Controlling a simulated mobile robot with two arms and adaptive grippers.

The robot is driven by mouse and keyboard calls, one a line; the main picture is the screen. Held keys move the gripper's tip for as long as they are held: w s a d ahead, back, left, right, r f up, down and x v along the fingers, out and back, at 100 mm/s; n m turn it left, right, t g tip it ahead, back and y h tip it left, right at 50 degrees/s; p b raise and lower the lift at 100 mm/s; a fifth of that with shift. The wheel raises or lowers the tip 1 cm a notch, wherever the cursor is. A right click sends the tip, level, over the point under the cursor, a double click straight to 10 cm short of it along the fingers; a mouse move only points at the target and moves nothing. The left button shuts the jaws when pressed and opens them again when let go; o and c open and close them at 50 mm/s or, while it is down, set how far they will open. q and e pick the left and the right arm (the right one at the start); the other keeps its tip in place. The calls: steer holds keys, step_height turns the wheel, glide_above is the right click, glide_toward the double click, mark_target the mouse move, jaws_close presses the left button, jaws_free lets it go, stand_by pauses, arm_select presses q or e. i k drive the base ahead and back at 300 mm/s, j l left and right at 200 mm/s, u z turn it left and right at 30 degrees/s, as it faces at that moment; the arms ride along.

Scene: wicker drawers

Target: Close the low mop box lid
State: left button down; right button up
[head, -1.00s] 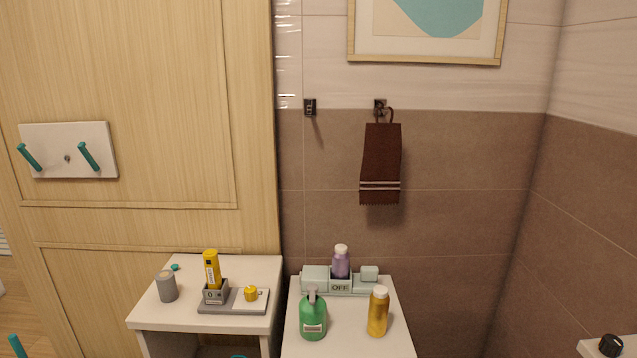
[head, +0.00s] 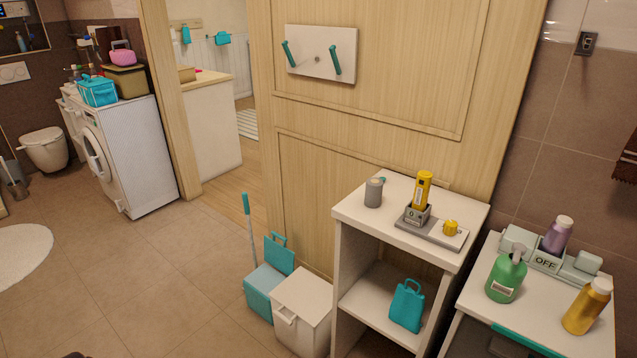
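A low teal mop box (head: 259,302) stands on the floor against the wooden wall in the head view. Its teal lid (head: 279,258) with a loop handle on top appears raised at the back, so the box looks open. A mop stick (head: 249,222) with a teal grip rises at its left rear. The inside of the box is hard to make out. Neither of my grippers can be made out in this view.
A white box (head: 303,310) with a front handle stands right beside the mop box. A white shelf unit (head: 345,255) holding a teal bag (head: 407,305) is further right. A washing machine (head: 140,150) stands at the left back. The tiled floor (head: 150,270) left of the box is clear.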

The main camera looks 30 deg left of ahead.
mark_target(276, 255)
steer(key=k+u, duration=0.1)
steer(key=u, duration=1.25)
